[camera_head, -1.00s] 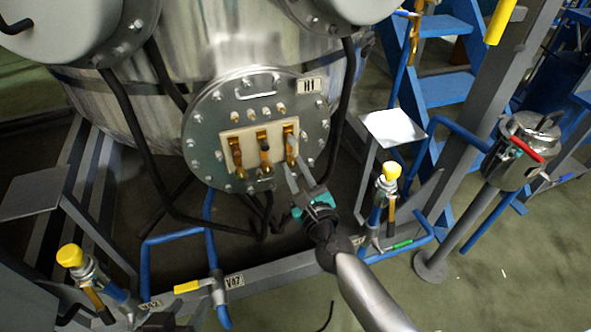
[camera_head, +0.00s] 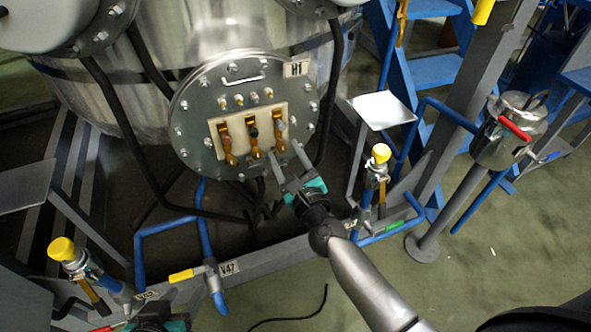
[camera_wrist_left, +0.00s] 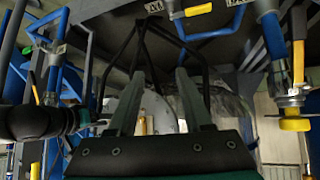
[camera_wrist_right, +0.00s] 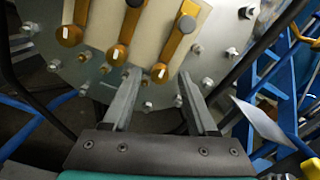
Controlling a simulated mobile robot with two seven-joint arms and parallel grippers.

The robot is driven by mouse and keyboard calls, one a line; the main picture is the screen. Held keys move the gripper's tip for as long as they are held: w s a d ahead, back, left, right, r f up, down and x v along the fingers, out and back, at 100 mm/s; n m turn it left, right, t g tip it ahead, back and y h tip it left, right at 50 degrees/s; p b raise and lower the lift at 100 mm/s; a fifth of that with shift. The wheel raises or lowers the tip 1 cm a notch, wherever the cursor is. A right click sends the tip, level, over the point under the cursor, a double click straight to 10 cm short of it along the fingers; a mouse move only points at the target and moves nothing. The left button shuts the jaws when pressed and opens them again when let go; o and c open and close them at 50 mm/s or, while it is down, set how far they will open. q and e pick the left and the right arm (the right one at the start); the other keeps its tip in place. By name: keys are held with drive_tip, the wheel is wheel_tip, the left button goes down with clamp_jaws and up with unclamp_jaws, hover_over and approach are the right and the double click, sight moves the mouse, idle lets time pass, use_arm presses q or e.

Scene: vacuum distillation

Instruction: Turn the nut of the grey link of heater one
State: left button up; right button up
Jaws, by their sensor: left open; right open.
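Heater one is a round grey flange (camera_head: 191,103) with an H1 label on the tank's side. A cream plate on it bears three brass links. The rightmost link (camera_wrist_right: 172,46) has a grey cap (camera_wrist_right: 187,23); it also shows in the head view (camera_head: 280,126). Contact is unclear. My left gripper (camera_wrist_left: 160,82) is open and empty, low at the head view's bottom edge.
Black cables hang around the flange. A grey frame beam with a V47 valve (camera_head: 213,277) runs below. A yellow-capped valve (camera_head: 380,154) and small grey platform (camera_head: 384,110) stand right; another yellow-capped valve (camera_head: 62,249) is left. A steel pot (camera_head: 508,140) stands far right.

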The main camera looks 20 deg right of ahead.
use_arm(q)
drive_tip(key=shift+s+a+g+y+p, duration=0.5)
drive_tip(key=shift+s+a+g, duration=0.2)
drive_tip(key=shift+a, duration=0.3)
use_arm(e)
drive_tip(key=s, duration=1.5)
drive_tip(key=shift+d, duration=0.25)
use_arm(q)
drive_tip(key=shift+r, duration=0.1)
